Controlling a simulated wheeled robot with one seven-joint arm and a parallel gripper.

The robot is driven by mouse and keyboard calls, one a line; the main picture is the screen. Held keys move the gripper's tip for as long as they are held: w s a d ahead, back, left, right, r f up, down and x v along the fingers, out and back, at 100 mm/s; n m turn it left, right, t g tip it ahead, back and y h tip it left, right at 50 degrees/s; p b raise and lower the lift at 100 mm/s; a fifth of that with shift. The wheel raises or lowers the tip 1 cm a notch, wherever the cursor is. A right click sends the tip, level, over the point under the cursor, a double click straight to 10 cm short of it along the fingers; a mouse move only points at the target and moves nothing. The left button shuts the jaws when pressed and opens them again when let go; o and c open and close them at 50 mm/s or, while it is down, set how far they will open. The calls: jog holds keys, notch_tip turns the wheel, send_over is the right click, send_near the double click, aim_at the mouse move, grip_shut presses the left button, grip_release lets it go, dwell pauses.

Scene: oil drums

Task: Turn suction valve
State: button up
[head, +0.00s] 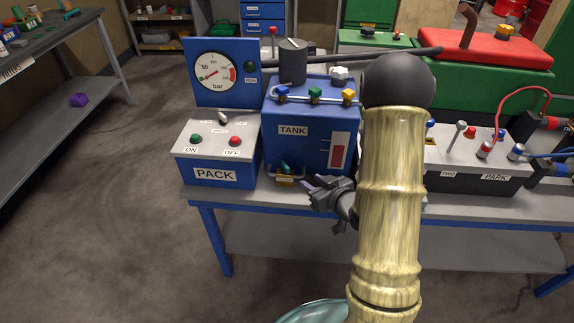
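The blue box labelled TANK (330,108) stands on the bench. A small valve with a green handle and brass body (285,172) sits low on its front, near the bench top. A row of three more valves runs along the tank's top: a blue one (283,91), a green one (315,93) and a yellow one (348,95). No readable label marks any of them as the suction valve. My gripper (312,193) is just right of the low green-handled valve and apart from it, pointing left. I see nothing in it. Its finger gap is too small to judge.
The PACK box (215,174) with green and red buttons stands left of the tank, a pressure gauge (213,73) behind it. A grey box with terminals (475,178) stands right, partly behind my arm. The grey bench (230,197) has a narrow free front strip.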

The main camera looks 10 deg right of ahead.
aim_at(285, 165)
jog(key=p+x, duration=0.1)
jog(key=x, duration=1.6)
jog(key=shift+w+d+f, duration=0.1)
jog(key=shift+w, duration=0.05)
